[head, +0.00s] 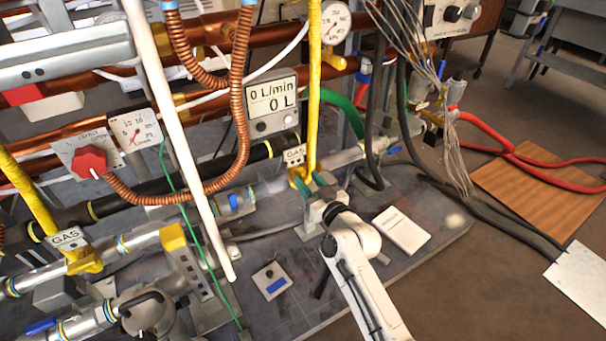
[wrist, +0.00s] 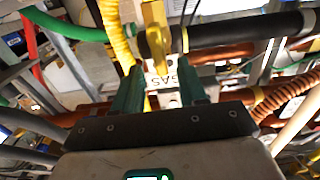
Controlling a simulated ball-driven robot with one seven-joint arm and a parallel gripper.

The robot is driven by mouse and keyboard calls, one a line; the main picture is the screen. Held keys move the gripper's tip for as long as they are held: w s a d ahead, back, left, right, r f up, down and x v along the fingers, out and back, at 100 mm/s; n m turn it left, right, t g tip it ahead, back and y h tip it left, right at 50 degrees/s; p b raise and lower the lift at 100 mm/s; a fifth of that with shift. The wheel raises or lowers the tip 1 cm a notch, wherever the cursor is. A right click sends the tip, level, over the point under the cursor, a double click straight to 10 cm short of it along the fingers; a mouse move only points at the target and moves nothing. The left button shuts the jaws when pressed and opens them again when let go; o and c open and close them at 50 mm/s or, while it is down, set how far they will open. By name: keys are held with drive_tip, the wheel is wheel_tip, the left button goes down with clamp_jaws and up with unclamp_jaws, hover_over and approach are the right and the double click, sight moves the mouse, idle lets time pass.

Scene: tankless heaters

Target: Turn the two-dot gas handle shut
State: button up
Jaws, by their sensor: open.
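A GAS label (head: 294,155) stands on the pipe by a yellow gas fitting (head: 299,186) at the foot of a yellow hose. A second GAS label (head: 68,237) with a yellow fitting (head: 84,262) is at the left; the dots on both are too small to count. My gripper (head: 312,184) is at the right-hand fitting, its teal fingers open. In the wrist view, the label (wrist: 163,80) appears upside down between my open fingers (wrist: 161,76), and a yellow part (wrist: 156,28) lies beyond the fingertips. I cannot tell whether a finger touches the handle.
Yellow hose (head: 315,80), copper coil (head: 239,90), white pipe (head: 170,110) and black cables crowd the space around the arm. A flow display (head: 271,102) is behind. A small box with a blue switch (head: 271,281) and a white pad (head: 401,230) lie on the grey base plate.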

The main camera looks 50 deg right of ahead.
sight(304, 176)
drive_tip(key=shift+x, duration=2.05)
clamp_jaws()
